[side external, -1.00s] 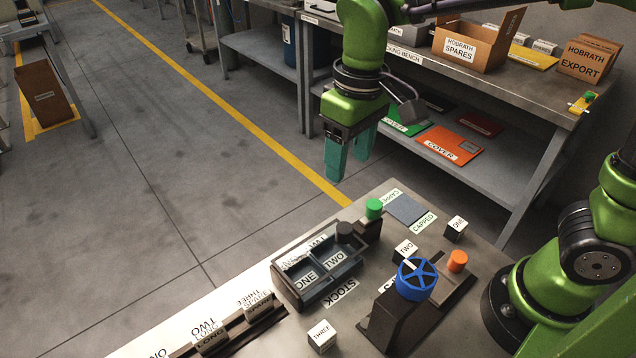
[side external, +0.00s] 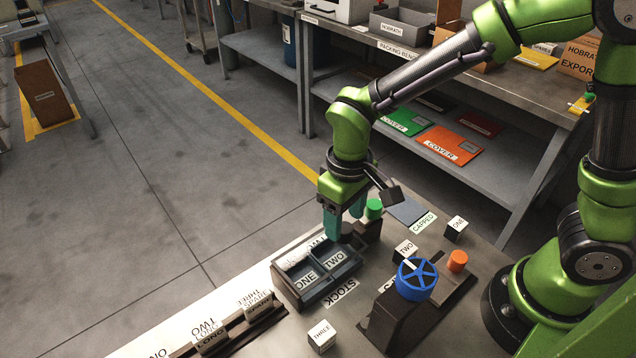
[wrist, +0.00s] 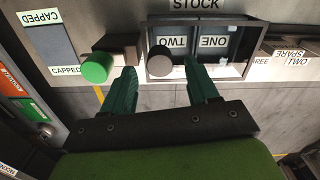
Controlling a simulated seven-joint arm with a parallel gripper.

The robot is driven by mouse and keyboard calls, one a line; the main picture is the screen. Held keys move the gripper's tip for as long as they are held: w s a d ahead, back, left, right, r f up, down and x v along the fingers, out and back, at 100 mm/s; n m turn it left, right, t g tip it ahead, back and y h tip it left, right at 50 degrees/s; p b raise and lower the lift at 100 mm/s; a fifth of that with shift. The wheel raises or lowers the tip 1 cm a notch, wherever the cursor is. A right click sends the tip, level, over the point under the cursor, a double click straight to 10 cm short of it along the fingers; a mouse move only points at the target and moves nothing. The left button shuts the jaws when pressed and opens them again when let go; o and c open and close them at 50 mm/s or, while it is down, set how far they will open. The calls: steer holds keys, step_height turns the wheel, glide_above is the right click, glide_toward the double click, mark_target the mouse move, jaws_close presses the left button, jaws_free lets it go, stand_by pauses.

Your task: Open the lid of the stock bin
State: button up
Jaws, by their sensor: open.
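My gripper (side external: 343,228) points down over that corner, open and empty. In the wrist view its teal fingertips (wrist: 160,72) lie either side of the knob, apart from it as seen. In the side view the gripper mostly hides the knob.
A green-topped block (side external: 374,208) stands close beside the gripper, by the CAPPED pad (side external: 404,211). A blue handwheel (side external: 416,279) and orange knob (side external: 457,260) are to the right. White-faced cubes THREE (side external: 322,337), TWO (side external: 405,250) and ONE (side external: 456,229) stand nearby.

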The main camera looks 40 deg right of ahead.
steer(key=shift+f, duration=1.05)
jaws_close()
